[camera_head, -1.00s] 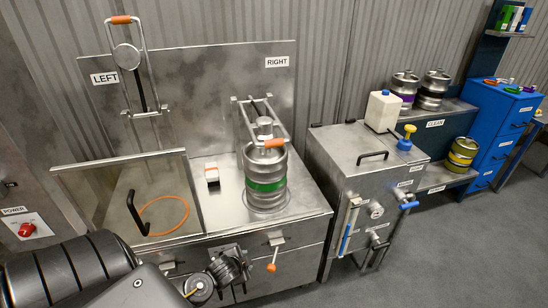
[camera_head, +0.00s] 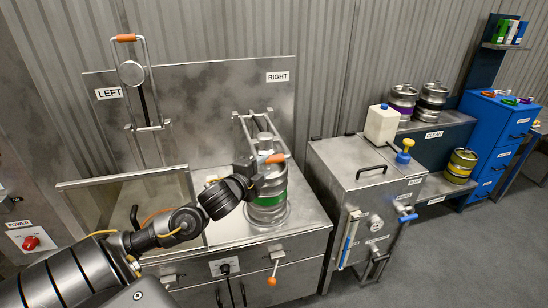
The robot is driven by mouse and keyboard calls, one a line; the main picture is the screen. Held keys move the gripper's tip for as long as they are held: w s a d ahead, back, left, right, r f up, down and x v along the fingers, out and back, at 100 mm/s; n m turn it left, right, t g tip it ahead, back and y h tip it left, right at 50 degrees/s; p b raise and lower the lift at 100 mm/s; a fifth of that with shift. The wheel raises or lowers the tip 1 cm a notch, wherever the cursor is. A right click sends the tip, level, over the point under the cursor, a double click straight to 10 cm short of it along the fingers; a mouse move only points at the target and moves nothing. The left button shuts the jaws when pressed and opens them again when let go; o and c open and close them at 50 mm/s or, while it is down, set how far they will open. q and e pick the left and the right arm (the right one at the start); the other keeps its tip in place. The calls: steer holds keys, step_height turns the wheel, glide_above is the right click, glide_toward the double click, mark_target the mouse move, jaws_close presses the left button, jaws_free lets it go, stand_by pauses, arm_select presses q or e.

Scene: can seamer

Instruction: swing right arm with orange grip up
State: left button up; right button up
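The right swing arm is a metal frame lowered over the green-banded keg (camera_head: 268,198) at the RIGHT station. Its orange grip (camera_head: 275,158) is at the front end of the frame, above the keg's top. My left gripper (camera_head: 259,168) is at the left end of the orange grip, beside or touching it. The wrist hides part of the keg and frame, and I cannot tell whether the fingers are closed on the grip. The left swing arm (camera_head: 132,75) stands raised, with its own orange grip (camera_head: 126,38) on top. My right gripper is not in view.
A clear-panelled guard (camera_head: 125,183) stands at the left station, close to my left arm. An orange-knobbed lever (camera_head: 272,281) hangs on the bench front. A metal cabinet (camera_head: 345,190) with a white jug (camera_head: 381,124) stands to the right. Floor at the lower right is clear.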

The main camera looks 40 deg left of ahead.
mark_target(272, 161)
arm_select(q)
steer(key=p+x, duration=0.1)
steer(key=x, duration=0.6)
steer(key=shift+f, duration=0.1)
jaws_close()
